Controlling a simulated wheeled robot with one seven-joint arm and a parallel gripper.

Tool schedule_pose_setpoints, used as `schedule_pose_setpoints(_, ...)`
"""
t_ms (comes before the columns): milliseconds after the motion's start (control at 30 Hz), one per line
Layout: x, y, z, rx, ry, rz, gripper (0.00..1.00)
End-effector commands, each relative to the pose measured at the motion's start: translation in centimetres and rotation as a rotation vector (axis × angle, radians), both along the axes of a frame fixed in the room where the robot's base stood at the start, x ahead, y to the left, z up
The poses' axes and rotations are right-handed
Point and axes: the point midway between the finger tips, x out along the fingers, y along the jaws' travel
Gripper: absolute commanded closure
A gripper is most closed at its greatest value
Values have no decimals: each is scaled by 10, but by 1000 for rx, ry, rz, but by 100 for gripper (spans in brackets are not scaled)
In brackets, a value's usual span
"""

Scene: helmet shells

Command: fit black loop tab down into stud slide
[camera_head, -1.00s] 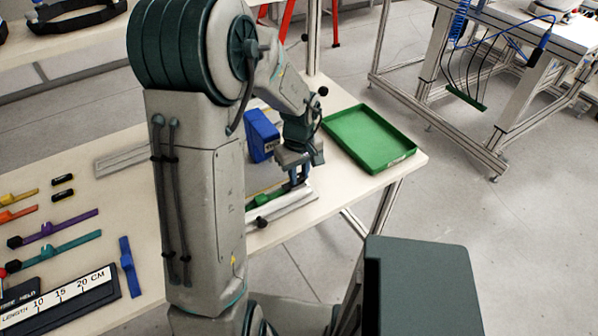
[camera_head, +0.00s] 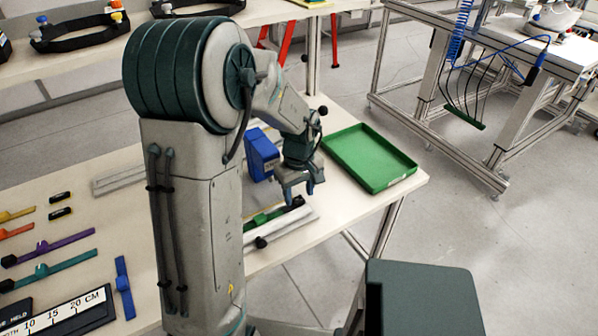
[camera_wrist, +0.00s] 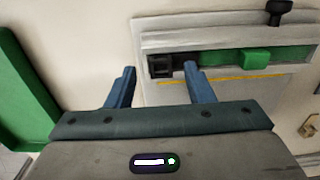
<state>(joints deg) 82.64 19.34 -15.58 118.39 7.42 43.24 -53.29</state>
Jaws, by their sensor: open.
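My gripper (camera_head: 299,193) is open and empty above the far end of a light rail fixture (camera_head: 281,233). In the wrist view its two blue fingers (camera_wrist: 162,82) stand apart. A green slide (camera_head: 262,218) lies along the fixture; it also shows in the wrist view (camera_wrist: 225,59) with a raised green block. A small black piece with a square opening (camera_wrist: 162,66), apparently the black loop tab, sits at the slide's left end, beyond and between the fingertips. How deep it sits and whether it touches the slide cannot be told.
A black knob (camera_wrist: 279,7) sticks out from the fixture. A blue bin (camera_head: 262,155) stands behind the gripper, and an empty green tray (camera_head: 370,160) lies to the right. Coloured straps (camera_head: 52,248) and small black pieces (camera_head: 60,212) lie at the left.

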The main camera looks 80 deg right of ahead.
Motion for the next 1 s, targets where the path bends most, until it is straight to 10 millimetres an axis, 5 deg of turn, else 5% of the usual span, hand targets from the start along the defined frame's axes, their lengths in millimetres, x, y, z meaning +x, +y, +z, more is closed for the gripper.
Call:
schedule_pose_setpoints(500,1,-1,108,-4,0,0,52)
schedule_pose_setpoints(1000,0,0,123,-1,-1,-1,52)
